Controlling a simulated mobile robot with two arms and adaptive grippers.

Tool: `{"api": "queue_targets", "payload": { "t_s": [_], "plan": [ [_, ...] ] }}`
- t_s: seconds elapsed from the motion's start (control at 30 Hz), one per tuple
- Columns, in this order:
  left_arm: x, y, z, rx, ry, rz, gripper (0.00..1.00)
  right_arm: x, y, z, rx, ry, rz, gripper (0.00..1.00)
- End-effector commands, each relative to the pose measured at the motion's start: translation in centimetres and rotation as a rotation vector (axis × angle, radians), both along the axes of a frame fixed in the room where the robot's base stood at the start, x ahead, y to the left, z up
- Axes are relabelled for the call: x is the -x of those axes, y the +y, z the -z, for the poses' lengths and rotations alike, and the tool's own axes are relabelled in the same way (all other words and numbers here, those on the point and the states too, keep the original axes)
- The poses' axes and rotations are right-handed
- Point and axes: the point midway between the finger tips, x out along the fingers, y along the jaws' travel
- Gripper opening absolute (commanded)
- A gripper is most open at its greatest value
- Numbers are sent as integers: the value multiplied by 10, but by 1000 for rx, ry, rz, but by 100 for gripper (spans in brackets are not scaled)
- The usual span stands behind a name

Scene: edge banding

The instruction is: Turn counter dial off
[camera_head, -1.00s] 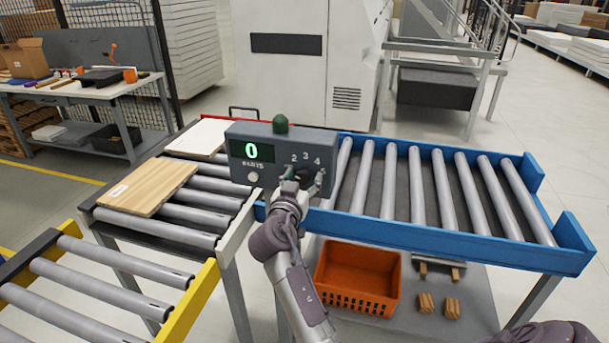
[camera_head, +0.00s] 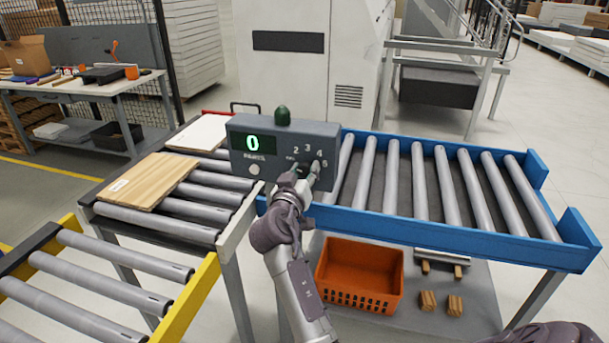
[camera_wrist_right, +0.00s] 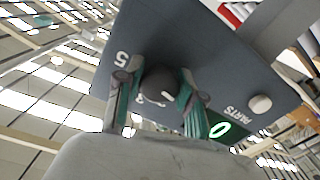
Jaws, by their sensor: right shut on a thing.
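The grey counter box (camera_head: 262,130) stands at the roller tables, with a green display (camera_head: 253,145) reading 0 and numbers around its dial. My right gripper (camera_head: 304,178) is at the box's front and hides most of the dial. In the right wrist view the dark round dial (camera_wrist_right: 160,84) sits between the two fingers of my right gripper (camera_wrist_right: 158,95), which is shut on it. Numeral 5 shows beside one finger. The exact dial setting is hidden. My left gripper is not in view.
Blue-framed rollers (camera_head: 430,185) extend right. A wooden board (camera_head: 148,181) and a white board (camera_head: 199,133) lie on the rollers at left. An orange crate (camera_head: 358,276) sits on the lower shelf. A yellow-edged conveyor (camera_head: 192,297) is at lower left.

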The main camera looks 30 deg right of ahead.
Motion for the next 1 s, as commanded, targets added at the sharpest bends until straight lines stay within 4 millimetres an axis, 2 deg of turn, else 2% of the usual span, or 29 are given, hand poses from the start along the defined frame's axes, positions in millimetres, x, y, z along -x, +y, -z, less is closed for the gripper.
{"api": "queue_targets", "payload": {
  "t_s": [0.3, 0.33, 0.47, 0.77, 0.87, 1.0],
  "plan": [
    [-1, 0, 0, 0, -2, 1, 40, 0, 0, -1, 9, 9, 0, 3],
    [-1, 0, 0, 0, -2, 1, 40, 0, 0, -1, 9, 9, 0, 43],
    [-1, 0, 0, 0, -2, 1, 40, 0, 0, -1, 9, 9, 0, 63],
    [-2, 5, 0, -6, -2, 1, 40, 0, 0, -2, 7, 7, 0, 63],
    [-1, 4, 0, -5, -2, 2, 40, 0, 0, -10, 8, 4, 0, 63],
    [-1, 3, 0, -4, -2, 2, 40, 0, 0, -34, 6, 0, 0, 63]
  ]
}}
